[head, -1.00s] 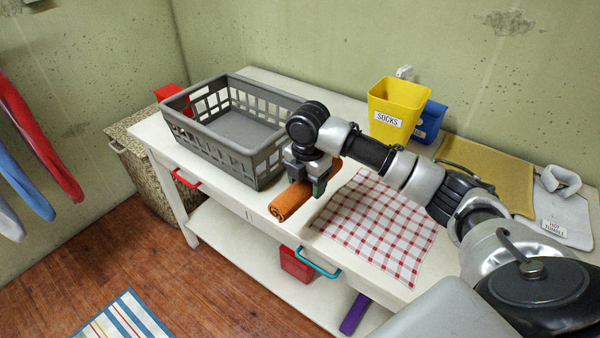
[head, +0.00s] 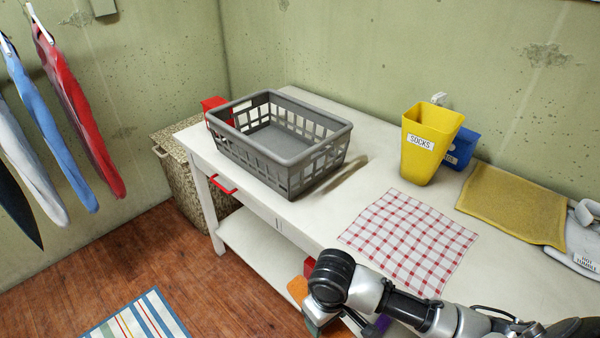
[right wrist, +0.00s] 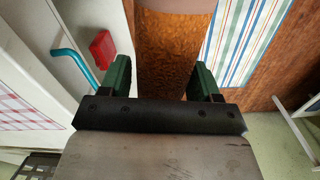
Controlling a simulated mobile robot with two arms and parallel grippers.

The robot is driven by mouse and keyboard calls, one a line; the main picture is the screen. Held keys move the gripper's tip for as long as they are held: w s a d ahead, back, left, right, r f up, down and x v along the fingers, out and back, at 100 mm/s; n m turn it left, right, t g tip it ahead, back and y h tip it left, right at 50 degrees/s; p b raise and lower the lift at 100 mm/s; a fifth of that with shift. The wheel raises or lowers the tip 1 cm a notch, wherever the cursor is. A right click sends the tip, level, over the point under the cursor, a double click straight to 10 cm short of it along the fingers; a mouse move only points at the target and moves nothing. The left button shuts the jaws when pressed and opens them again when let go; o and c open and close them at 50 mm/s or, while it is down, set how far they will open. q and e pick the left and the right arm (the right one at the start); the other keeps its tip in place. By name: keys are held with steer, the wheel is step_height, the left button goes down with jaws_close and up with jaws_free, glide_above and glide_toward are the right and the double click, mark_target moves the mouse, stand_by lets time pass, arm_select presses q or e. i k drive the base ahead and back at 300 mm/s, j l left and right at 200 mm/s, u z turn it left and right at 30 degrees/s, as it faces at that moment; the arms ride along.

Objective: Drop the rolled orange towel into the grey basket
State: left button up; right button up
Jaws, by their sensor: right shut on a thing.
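The grey basket (head: 285,157) stands upright on the left end of the white table and looks empty. My right gripper (head: 316,322) is shut on the rolled orange towel (head: 297,289), out in front of the table's front edge, right of and nearer than the basket. Most of the towel is hidden behind my wrist in the head view. In the right wrist view the towel (right wrist: 176,50) lies between the two green fingers (right wrist: 163,82). My left gripper is not in view.
A yellow SOCKS bin (head: 428,150) and a blue bin (head: 461,149) stand at the table's back. A checked cloth (head: 410,235) lies right of the basket, with a yellow mat (head: 513,205) beyond. A red handle (head: 222,184) juts from the table front. A wicker hamper (head: 185,185) stands left.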

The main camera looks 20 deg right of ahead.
mark_target(277, 138)
steer(key=k+l+z, duration=0.15)
steer(key=k+z, duration=0.15)
steer(key=k, duration=0.35)
steer(key=z, duration=0.5)
steer(key=i+j+z, duration=0.1)
steer(key=z, duration=0.35)
steer(key=j+z, duration=0.2)
steer(key=z, duration=0.3)
steer(key=j+z, duration=0.1)
steer(key=z, duration=0.4)
steer(key=i+j, duration=0.1)
steer(key=j, duration=2.85)
steer(key=i+z, duration=0.05)
steer(key=i, duration=0.05)
